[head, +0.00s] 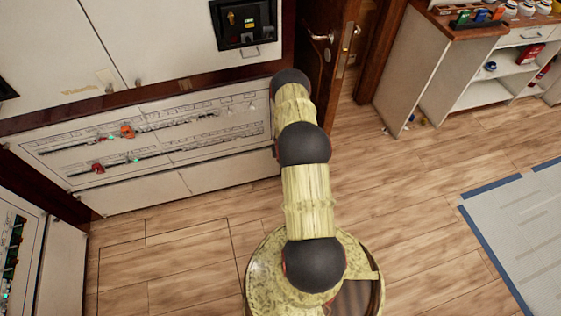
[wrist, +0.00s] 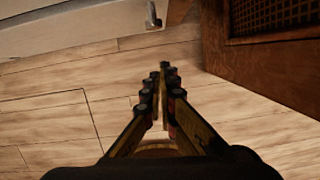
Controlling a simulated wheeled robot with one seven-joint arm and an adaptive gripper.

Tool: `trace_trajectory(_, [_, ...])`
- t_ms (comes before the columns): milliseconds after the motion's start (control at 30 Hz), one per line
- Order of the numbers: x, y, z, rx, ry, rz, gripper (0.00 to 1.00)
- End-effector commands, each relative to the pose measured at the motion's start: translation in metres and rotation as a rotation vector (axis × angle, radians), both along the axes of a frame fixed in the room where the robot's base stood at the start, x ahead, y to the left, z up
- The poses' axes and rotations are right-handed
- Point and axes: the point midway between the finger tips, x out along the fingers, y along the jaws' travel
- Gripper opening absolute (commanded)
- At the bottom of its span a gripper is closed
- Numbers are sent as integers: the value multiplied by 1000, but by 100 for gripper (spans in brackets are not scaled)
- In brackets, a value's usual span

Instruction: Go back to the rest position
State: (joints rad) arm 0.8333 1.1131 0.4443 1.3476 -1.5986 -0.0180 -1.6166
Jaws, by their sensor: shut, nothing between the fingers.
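My gripper (wrist: 158,95) shows in the wrist view with its two fingers close together at the tips and nothing between them. It points over the wooden floor, with a dark wooden door (wrist: 275,60) to its right and a pale panel (wrist: 80,30) at the upper left. In the head view my arm reaches up the middle of the picture from my round base toward the panel wall. The gripper itself is hidden there behind the arm's far end.
The breaker panel (head: 160,128) with two rows stands left of my arm. The open door (head: 325,50) is close behind the arm's end. A white shelf unit (head: 440,75) stands at the upper right, and a blue-edged mat (head: 520,225) lies at the right. Floor between is clear.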

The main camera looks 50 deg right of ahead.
Motion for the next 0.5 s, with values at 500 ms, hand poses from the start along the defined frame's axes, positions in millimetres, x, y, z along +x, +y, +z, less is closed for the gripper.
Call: trace_trajectory(500, [-11, 8, 45, 2, 2, -1, 0])
